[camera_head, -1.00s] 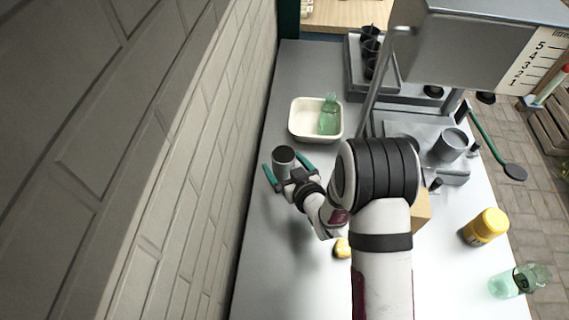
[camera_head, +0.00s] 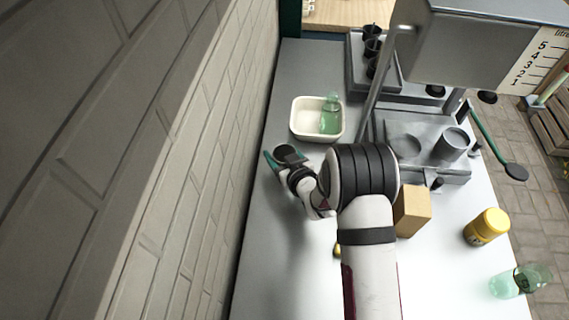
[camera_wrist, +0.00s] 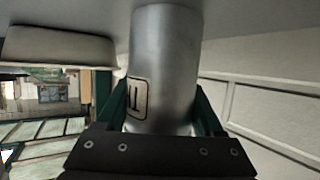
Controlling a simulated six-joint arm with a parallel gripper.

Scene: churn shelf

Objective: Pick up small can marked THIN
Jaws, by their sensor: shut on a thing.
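A small grey metal can (camera_head: 285,151) with a dark open top is on the left side of the white table, near the brick wall. My gripper (camera_head: 284,158) is shut on it, with a green finger along its left side. In the wrist view the can (camera_wrist: 165,55) sits between my green fingers (camera_wrist: 163,115). A pale label with a dark border shows on it, turned sideways and partly cut off by the can's curve, so the whole word cannot be read. Whether the can is touching the table or just above it cannot be told.
A white tray (camera_head: 297,133) with a green bottle (camera_head: 330,115) lies just behind the can. A grey machine (camera_head: 490,45) stands at the back right.

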